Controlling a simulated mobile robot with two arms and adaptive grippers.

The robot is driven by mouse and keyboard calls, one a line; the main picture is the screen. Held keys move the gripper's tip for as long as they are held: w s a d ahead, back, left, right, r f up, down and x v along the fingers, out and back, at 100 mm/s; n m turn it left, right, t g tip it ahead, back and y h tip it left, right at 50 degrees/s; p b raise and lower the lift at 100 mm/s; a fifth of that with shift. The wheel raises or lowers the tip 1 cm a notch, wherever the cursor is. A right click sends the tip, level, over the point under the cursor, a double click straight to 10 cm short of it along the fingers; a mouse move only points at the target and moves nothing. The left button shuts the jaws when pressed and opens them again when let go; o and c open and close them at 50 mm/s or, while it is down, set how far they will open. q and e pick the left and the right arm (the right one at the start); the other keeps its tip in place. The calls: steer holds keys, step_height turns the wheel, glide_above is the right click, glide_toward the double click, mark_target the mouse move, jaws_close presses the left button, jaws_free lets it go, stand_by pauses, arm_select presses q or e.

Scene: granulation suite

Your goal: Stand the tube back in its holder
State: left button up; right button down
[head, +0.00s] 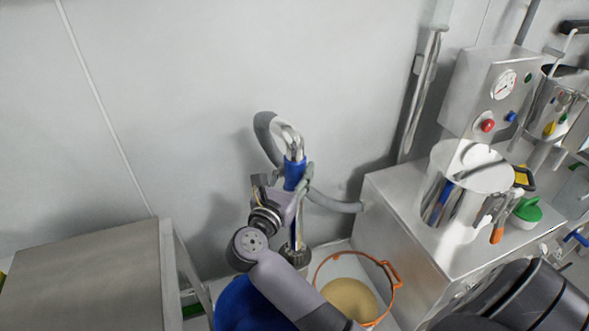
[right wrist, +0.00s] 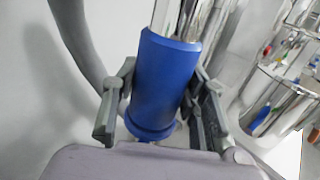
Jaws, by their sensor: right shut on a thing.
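The tube (head: 294,174) is a shiny metal pipe with a blue sleeve, a bent top and a grey hose running from it. It stands nearly upright in front of the wall. My right gripper (head: 292,186) is shut around the blue sleeve. In the right wrist view the blue sleeve (right wrist: 162,85) sits between the two grey fingers, with bare metal above it. The tube's lower part goes down to a dark collar (head: 296,256) near the floor. I cannot tell which part is the holder. My left gripper is not in view.
An orange-rimmed container (head: 390,274) with tan powder stands right of the tube's foot, and a blue container (head: 243,306) stands to its left. A steel cabinet (head: 400,235) with a pot is at the right. A grey table (head: 90,280) is at the left.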

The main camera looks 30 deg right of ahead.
step_height(320, 180, down, 8)
steer(key=b, duration=0.6)
steer(key=shift+r+b, duration=0.2)
steer(key=shift+b, duration=0.2)
steer(key=c, duration=0.9)
jaws_free()
steer(key=shift+f, duration=0.15)
steer(key=v, duration=0.7)
steer(key=shift+s+a, duration=0.2)
steer(key=shift+a, duration=0.05)
